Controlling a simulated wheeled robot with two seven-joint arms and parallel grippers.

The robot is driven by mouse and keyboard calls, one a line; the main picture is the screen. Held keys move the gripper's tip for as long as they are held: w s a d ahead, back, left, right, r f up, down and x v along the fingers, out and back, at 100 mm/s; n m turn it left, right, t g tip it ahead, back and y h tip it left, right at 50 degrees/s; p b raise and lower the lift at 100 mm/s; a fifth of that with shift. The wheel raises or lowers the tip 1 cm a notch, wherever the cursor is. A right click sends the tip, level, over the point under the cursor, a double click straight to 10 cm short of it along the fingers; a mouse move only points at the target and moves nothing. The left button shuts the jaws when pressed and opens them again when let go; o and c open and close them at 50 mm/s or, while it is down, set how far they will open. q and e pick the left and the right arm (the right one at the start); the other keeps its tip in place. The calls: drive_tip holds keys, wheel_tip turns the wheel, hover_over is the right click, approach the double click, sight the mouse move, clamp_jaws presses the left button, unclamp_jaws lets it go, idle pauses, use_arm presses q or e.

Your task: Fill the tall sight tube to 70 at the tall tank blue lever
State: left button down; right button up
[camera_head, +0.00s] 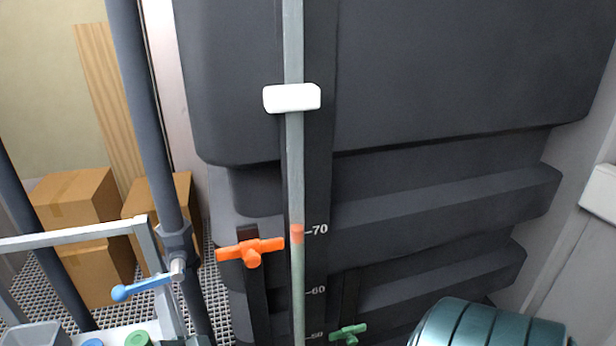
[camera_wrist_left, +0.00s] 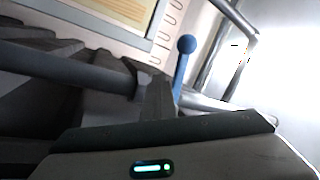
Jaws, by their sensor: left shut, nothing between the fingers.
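The tall sight tube (camera_head: 296,180) runs upright down the front of the dark tall tank (camera_head: 420,80). An orange band in it sits at the 70 mark, with pale greenish tube below it. The blue lever (camera_head: 147,287) sticks out to the left from a valve on the dark grey pipe (camera_head: 150,110). The left wrist view shows the blue lever (camera_wrist_left: 184,62) just beyond my left gripper (camera_wrist_left: 165,132), apart from it. My right gripper is not in view.
An orange handle (camera_head: 250,250) and a green handle (camera_head: 348,334) flank the tube. A white clamp (camera_head: 292,98) crosses it higher up. A grey rail frame (camera_head: 75,240) and cardboard boxes (camera_head: 75,200) stand left. A teal ribbed drum (camera_head: 485,328) is at lower right.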

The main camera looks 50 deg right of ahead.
use_arm(q)
drive_tip(key=shift+a+m, duration=0.25)
drive_tip(key=shift+m, duration=0.15)
drive_tip(key=shift+f, duration=0.1)
drive_tip(key=m+h, duration=0.1)
drive_tip(key=m, duration=0.1)
drive_tip(key=r+m+h, duration=0.1)
drive_tip(key=m, duration=0.1)
drive_tip(key=m+g+h, duration=0.1)
drive_tip(key=m, duration=0.1)
drive_tip(key=shift+w+a+r+m+h, duration=0.25)
drive_tip(key=shift+w+a+m+h, duration=0.05)
drive_tip(key=shift+a+h, duration=0.1)
drive_tip(key=c, duration=2.5)
unclamp_jaws()
drive_tip(key=shift+r, duration=0.1)
